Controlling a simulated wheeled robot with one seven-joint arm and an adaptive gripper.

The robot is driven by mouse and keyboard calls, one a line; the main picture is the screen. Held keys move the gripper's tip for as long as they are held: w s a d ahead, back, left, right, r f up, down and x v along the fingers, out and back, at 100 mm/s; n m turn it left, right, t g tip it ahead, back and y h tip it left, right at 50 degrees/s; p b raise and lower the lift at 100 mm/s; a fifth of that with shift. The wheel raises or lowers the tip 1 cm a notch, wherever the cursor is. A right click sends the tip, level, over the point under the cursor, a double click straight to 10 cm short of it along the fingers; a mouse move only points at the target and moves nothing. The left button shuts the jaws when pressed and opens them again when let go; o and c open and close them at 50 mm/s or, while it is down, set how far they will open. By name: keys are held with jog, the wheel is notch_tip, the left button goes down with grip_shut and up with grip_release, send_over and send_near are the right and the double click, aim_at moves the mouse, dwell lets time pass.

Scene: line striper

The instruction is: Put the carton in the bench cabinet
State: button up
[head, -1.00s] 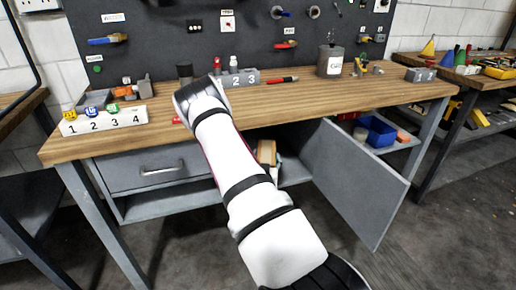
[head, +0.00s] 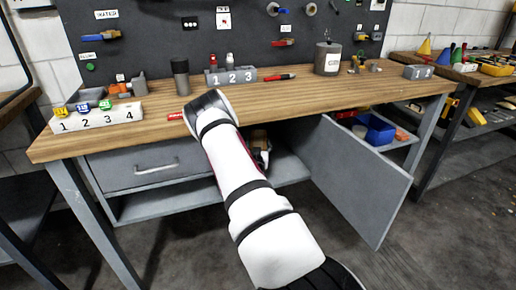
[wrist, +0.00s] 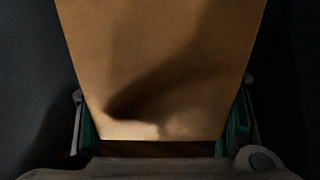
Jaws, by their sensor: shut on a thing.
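The brown carton (wrist: 160,70) fills the middle of the wrist view, between the two green-padded fingers of my gripper (wrist: 162,132). My gripper is shut on it. In the head view my arm hides most of the gripper, which shows in part at the cabinet opening under the benchtop (head: 262,152). Only a small tan patch shows there, and I cannot tell how far in the carton is. The bench cabinet's grey door (head: 352,178) stands open to the right, and its lower shelf (head: 290,168) is partly visible.
A shut grey drawer (head: 140,168) is left of the opening. A blue bin (head: 377,129) sits on a shelf behind the door. The wooden benchtop (head: 270,100) overhangs the opening and carries a numbered rack (head: 95,117), a grey canister (head: 328,60) and small tools.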

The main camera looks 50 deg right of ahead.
jog(key=shift+f, duration=0.35)
jog(key=shift+f, duration=0.15)
jog(key=o, duration=1.8)
jog(key=p+v, duration=0.2)
jog(key=v, duration=1)
jog(key=shift+a, duration=0.1)
